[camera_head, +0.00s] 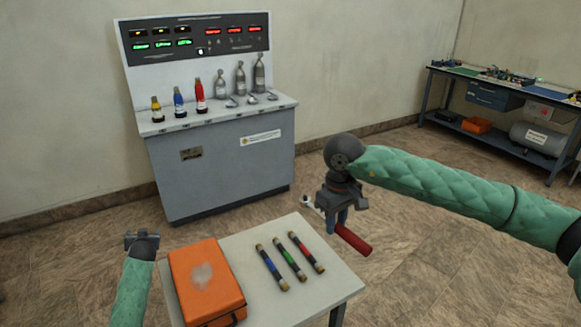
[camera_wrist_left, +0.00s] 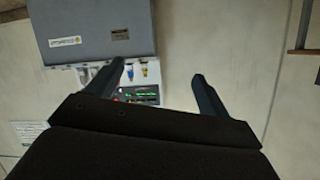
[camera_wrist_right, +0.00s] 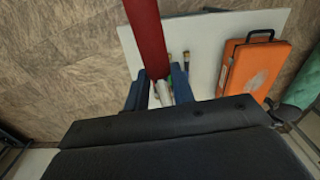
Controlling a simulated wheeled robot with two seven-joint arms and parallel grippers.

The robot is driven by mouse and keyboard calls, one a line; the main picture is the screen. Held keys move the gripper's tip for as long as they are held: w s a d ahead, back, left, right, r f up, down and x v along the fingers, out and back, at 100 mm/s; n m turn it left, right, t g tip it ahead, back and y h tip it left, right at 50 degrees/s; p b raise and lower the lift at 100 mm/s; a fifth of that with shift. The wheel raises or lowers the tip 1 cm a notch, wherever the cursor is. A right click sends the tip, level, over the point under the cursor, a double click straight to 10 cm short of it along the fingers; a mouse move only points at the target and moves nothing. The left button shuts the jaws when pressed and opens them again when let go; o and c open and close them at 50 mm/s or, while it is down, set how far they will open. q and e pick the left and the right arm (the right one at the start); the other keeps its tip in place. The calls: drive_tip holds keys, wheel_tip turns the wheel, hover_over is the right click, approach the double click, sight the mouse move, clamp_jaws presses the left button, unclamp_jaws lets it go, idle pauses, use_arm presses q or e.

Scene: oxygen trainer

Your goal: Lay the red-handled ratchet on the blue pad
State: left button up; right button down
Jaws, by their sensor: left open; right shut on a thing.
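The red-handled ratchet (camera_head: 352,240) is held in my right gripper (camera_head: 338,222), above the right edge of the white table. Its red handle points toward the lower right and its metal head sticks out to the left. In the right wrist view the red handle (camera_wrist_right: 147,40) rises from between the blue fingers, with the table below. My left gripper (camera_head: 142,240) is raised at the left of the orange case, apart from it. In the left wrist view its fingers (camera_wrist_left: 158,75) are spread with nothing between them.
The white table (camera_head: 325,262) bears an orange case (camera_head: 205,283) and blue, green and red banded tubes (camera_head: 290,257). Its right part is bare. A grey console (camera_head: 222,170) with bottles stands behind. A workbench (camera_head: 490,75) with small items is at the far right.

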use_arm(q)
drive_tip(key=w+d+r+m+t+h, duration=0.1)
drive_tip(key=w+d+r+h, duration=0.1)
drive_tip(key=w+d+r, duration=0.4)
drive_tip(key=w+d+r+t+h, duration=0.1)
drive_tip(key=w+d+r, duration=0.2)
drive_tip(key=d+r, duration=0.4)
drive_tip(key=w+d+r+m+h, duration=0.2)
drive_tip(key=d+r+h, duration=0.1)
drive_tip(key=d+r, duration=0.5)
drive_tip(key=w+d+r+m+h, duration=0.25)
drive_tip(key=d+r, duration=0.35)
drive_tip(key=d, duration=0.4)
wheel_tip(320, 180, up, 8)
drive_tip(key=r+m+g+h, duration=0.1)
drive_tip(key=m+g+h, duration=0.2)
drive_tip(key=m+g, duration=0.95)
hover_over(308, 201)
drive_tip(key=s+a, duration=0.2)
drive_tip(key=a, duration=0.2)
drive_tip(key=x, duration=1.1)
drive_tip(key=shift+w+f, duration=0.15)
drive_tip(key=shift+w, duration=0.25)
